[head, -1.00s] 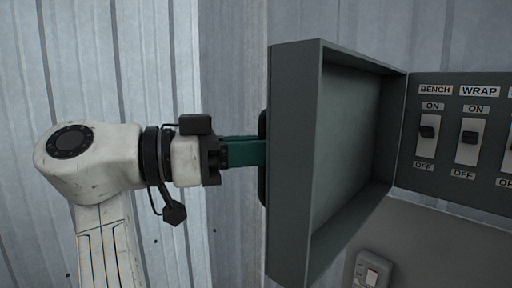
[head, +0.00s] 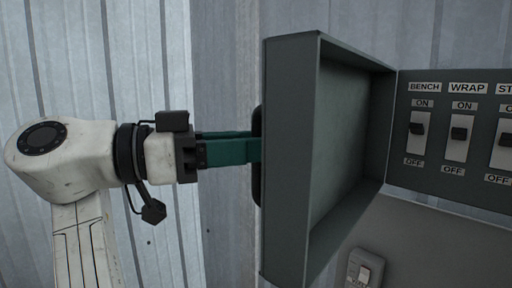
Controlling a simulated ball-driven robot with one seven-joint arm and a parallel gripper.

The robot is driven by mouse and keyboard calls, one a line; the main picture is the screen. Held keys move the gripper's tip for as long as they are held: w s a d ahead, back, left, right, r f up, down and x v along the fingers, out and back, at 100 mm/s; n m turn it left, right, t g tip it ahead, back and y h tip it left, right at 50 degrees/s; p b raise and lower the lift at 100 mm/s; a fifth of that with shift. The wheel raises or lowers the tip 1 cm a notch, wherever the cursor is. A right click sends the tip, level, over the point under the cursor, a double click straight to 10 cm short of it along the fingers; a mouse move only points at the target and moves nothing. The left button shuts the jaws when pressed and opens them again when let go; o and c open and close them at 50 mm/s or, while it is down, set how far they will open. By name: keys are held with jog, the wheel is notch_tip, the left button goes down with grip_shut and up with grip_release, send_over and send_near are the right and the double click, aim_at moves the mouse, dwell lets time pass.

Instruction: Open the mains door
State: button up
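The grey mains door (head: 340,140) stands swung open on the left of the switch panel (head: 450,165), its hollow inner side showing. A black handle (head: 257,160) is on the door's outer face, at its left edge. My gripper (head: 255,150) has green fingers that reach the handle from the left. The fingertips are hidden at the handle and door edge, so I cannot tell whether they are closed on it.
The panel carries switches labelled BENCH (head: 417,136) and WRAP (head: 459,137), with another partly cut off at right. A small switch box (head: 364,269) sits below. Corrugated metal wall (head: 230,60) stands behind.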

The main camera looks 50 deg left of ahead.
jog(key=b+v, duration=0.1)
jog(key=v, duration=0.7)
jog(key=shift+s, duration=0.25)
jog(key=shift+a, duration=0.1)
